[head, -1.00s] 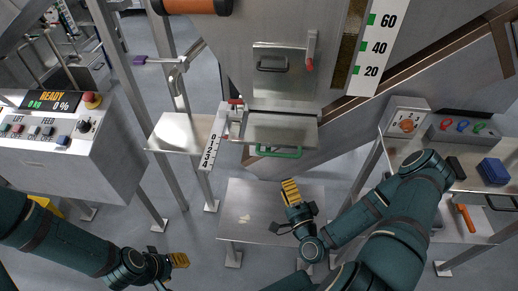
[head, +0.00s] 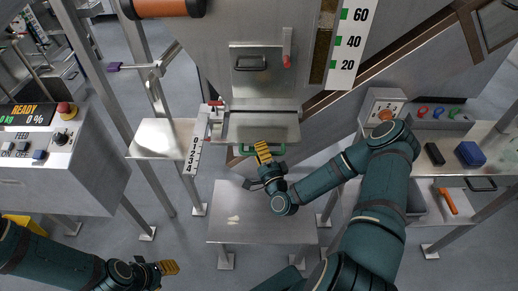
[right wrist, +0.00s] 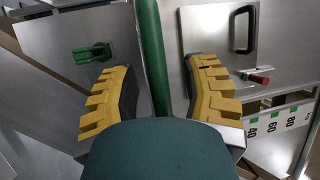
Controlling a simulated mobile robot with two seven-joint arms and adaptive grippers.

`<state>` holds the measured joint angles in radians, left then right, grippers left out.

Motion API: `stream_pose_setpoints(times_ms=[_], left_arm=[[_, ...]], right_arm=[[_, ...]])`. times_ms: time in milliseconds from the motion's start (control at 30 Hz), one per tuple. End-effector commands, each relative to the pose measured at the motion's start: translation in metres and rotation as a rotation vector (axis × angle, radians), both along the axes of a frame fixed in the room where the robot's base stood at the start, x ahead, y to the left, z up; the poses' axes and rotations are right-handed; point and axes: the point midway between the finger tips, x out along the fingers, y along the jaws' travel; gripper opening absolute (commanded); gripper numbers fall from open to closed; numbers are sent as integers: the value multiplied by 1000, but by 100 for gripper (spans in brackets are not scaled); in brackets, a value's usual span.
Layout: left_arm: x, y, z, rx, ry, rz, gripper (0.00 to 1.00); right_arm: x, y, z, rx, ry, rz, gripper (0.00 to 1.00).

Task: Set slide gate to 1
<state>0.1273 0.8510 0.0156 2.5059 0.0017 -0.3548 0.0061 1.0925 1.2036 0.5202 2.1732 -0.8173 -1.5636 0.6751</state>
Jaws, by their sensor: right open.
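The slide gate (head: 262,118) is a metal plate below the chute, with a green handle (head: 280,151) along its front edge. A white scale marked 0 to 4 (head: 195,150) runs beside it on the left, with a red-tipped part (head: 215,103) near its 0 end. In the right wrist view the green handle (right wrist: 150,50) stands between the open yellow fingers (right wrist: 162,95), with gaps on both sides. My left gripper (head: 169,267) is low at the left, away from the gate; its opening is unclear.
A bare metal table (head: 260,229) stands below the gate. A small shelf (head: 165,139) is to its left, and a control box reading READY (head: 65,150) farther left. A side bench at right holds a blue block (head: 470,153). A hatch with a red-tipped lever (head: 287,60) is above.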

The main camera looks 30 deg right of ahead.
Motion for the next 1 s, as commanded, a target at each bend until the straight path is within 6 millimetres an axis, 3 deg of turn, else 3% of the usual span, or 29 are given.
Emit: stream_pose_setpoints(times_ms=[433,567,1000], left_arm=[[0,0,0,0,0,0,46],[0,0,0,0,0,0,46],[0,0,-2,0,1,0,46]], right_arm=[[9,-1,2,1,0,-1,45],[9,-1,2,1,0,-1,0],[4,2,1,2,2,1,0]])
